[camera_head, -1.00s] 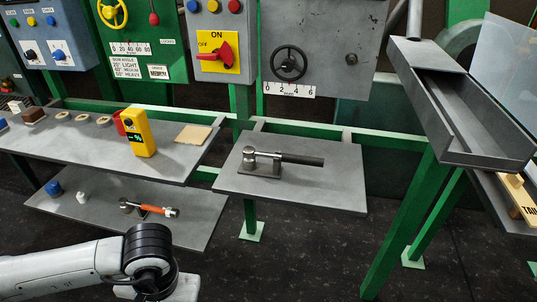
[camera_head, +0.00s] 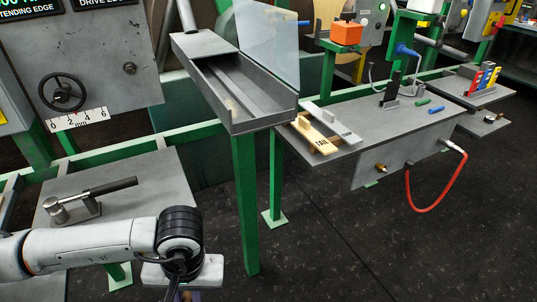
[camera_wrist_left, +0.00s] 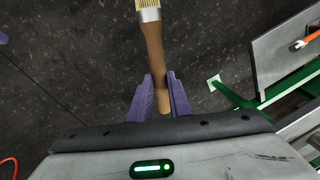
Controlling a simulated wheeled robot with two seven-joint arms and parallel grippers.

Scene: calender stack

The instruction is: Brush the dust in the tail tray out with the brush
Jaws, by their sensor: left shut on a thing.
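A long grey metal tray (camera_head: 232,118) with raised walls stands on green legs at the upper middle of the head view. No dust can be made out in it. A wooden piece marked TAIL (camera_head: 318,137) lies on the table to its right. My left gripper (camera_wrist_left: 160,88) is shut on the wooden handle of a brush (camera_wrist_left: 153,45), whose pale bristles show at the top of the left wrist view. In the head view my left wrist is below and left of the tray, with the fingers mostly cut off by the bottom edge. My right gripper is not in view.
A clear panel (camera_head: 268,38) rises behind the tray. A grey table (camera_head: 400,130) holds several small items, with a red hose (camera_head: 412,200) hanging below. A metal tool (camera_head: 90,200) lies on the left shelf. The dark floor at lower right is clear.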

